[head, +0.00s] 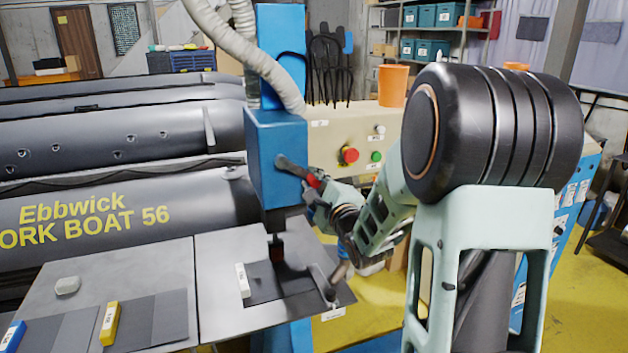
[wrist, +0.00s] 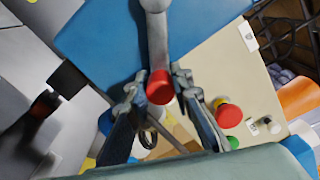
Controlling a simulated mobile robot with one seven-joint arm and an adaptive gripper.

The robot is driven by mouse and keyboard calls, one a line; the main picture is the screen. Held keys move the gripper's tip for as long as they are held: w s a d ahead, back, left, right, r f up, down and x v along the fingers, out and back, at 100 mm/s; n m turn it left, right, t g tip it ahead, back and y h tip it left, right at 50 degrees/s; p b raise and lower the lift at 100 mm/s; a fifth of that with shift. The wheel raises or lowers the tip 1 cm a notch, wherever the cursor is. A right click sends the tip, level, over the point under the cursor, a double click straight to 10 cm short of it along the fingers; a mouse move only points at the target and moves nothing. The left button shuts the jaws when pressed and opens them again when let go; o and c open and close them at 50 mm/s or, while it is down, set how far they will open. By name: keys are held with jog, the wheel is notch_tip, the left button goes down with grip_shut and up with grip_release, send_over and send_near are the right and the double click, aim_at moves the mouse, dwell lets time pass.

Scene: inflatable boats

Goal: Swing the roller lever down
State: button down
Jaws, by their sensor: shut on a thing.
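The roller lever (head: 292,168) is a grey bar with a red knob. It is mounted on the side of the blue press head (head: 272,150) and slopes slightly down to the right. In the wrist view the lever (wrist: 156,35) runs down from the top to its red knob (wrist: 160,88). My gripper (head: 317,188) is at the lever's knob end. In the wrist view my gripper's fingers (wrist: 158,92) stand on both sides of the knob, shut on it. Below the head a dark roller (head: 276,250) is above the plate; whether it touches is unclear.
A beige control panel with a red button (head: 349,155) and a green button (head: 376,156) is behind my gripper. An orange cup (head: 393,86) stands on top. A grey worktable (head: 220,300) holds dark patches and a yellow block (head: 110,323). Grey boat tubes (head: 120,205) fill the left.

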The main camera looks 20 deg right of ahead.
jog(key=shift+a+f, duration=0.1)
jog(key=shift+f, duration=0.05)
jog(key=c, duration=1.7)
grip_release()
jog(key=shift+s, duration=0.55)
jog(key=s, duration=0.6)
jog(key=shift+s, duration=0.2)
